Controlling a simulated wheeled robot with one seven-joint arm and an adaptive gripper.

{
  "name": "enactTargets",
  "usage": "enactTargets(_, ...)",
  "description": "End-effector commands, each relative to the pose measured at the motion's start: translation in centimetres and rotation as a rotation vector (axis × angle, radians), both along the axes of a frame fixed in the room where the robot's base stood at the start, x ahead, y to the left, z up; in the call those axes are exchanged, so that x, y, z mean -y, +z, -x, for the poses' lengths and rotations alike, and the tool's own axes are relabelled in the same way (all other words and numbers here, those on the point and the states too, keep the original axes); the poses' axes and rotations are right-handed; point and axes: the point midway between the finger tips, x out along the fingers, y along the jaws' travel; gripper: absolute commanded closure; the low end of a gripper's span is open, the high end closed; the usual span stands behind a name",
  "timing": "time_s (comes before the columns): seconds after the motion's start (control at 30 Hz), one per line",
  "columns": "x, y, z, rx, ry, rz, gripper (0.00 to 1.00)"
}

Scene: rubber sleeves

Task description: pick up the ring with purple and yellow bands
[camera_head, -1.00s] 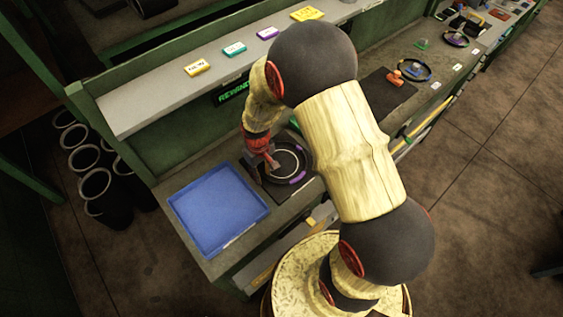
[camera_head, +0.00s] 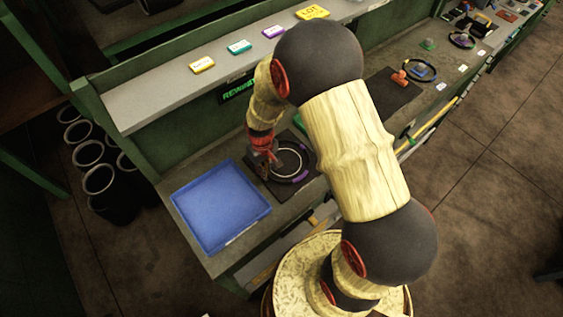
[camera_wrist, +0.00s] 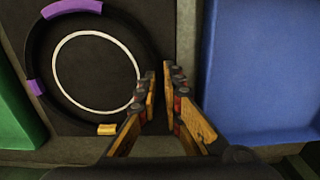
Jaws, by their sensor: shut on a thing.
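The ring (camera_wrist: 130,20) is black with purple bands and a small yellow band (camera_wrist: 107,129). It lies flat on a dark mat around a white circle, and also shows in the head view (camera_head: 301,178). My gripper (camera_wrist: 160,78) is at the ring's right edge in the wrist view, one finger inside the ring and the other outside, shut on its wall. The fingers hide that part of the rim. In the head view my gripper (camera_head: 268,163) points down at the ring's left side.
A blue tray (camera_head: 220,207) stands left of the mat in the head view; its wall is close beside my fingers in the wrist view. A green thing (camera_wrist: 15,115) is on the other side. A shelf (camera_head: 150,95) with coloured labels runs behind the bench.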

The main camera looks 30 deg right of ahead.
Motion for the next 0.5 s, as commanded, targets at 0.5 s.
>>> enactTargets(0.5, 0.2, 3.7, 0.2, 0.003, -0.001, -0.001, 1.00)
